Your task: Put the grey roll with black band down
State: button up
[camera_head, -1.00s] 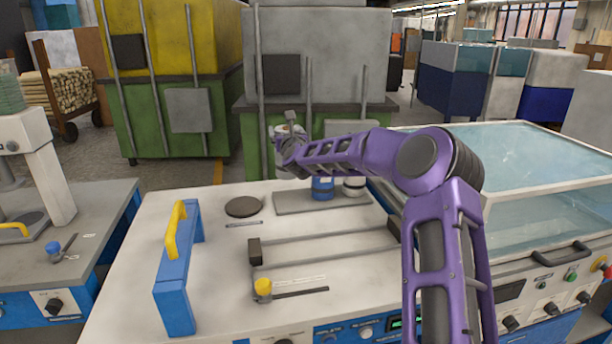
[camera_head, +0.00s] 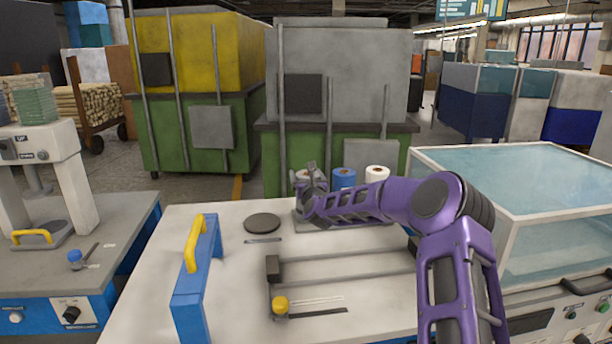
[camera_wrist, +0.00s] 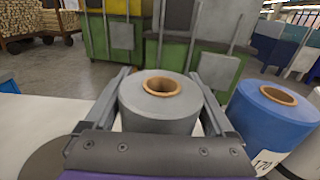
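The grey roll (camera_wrist: 160,112) with a brown core stands upright between the two fingers of my gripper (camera_wrist: 160,80) in the wrist view. The fingers lie against its sides, shut on it. No black band shows on the part I see. In the head view my gripper (camera_head: 309,180) and the grey roll (camera_head: 303,174) are at the far edge of the white bench, left of the blue roll (camera_head: 343,178). The roll's base is hidden, so I cannot tell whether it touches the grey plate (camera_head: 300,222) there.
A white roll (camera_head: 377,173) stands right of the blue roll. A dark disc (camera_head: 262,222) lies left of the plate. A blue frame with a yellow handle (camera_head: 194,243) stands at the bench's left. A clear-covered tank (camera_head: 520,175) is at the right.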

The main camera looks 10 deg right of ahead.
jog(key=shift+o, duration=0.5)
jog(key=shift+r, duration=0.2)
jog(key=s, duration=1.2)
